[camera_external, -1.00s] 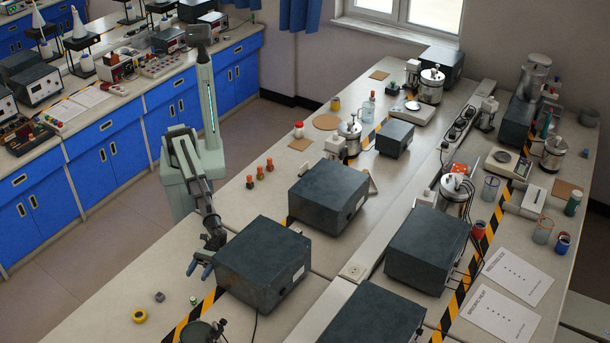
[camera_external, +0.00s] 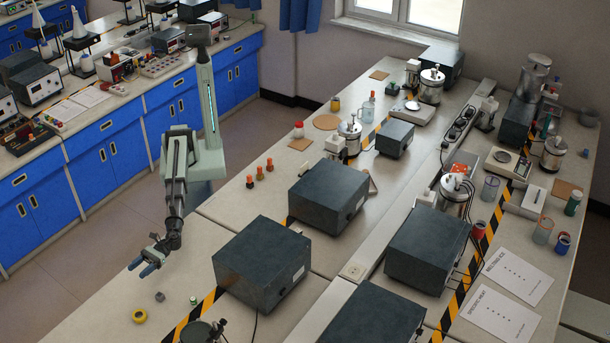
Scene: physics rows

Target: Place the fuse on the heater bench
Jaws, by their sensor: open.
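My gripper (camera_external: 142,267) is open and empty, above the near left edge of the long bench (camera_external: 120,300). Its blue fingertips point toward the lower left. Below and to the right of it in the picture, a small grey piece (camera_external: 160,297) and a small green-and-white piece (camera_external: 193,301) are on the bench. Both are too small to tell which, if either, is the fuse. A yellow ring (camera_external: 139,316) lies nearby. No label shows which part is the heater bench; metal vessels with leads, such as this one (camera_external: 455,195), stand farther back.
A large dark box (camera_external: 262,262) stands right of my gripper, with another dark box (camera_external: 328,196) behind it. Three orange-topped pieces (camera_external: 259,173) stand near the bench's left edge. Striped tape (camera_external: 195,318) crosses the bench. The bench's near left corner is mostly clear.

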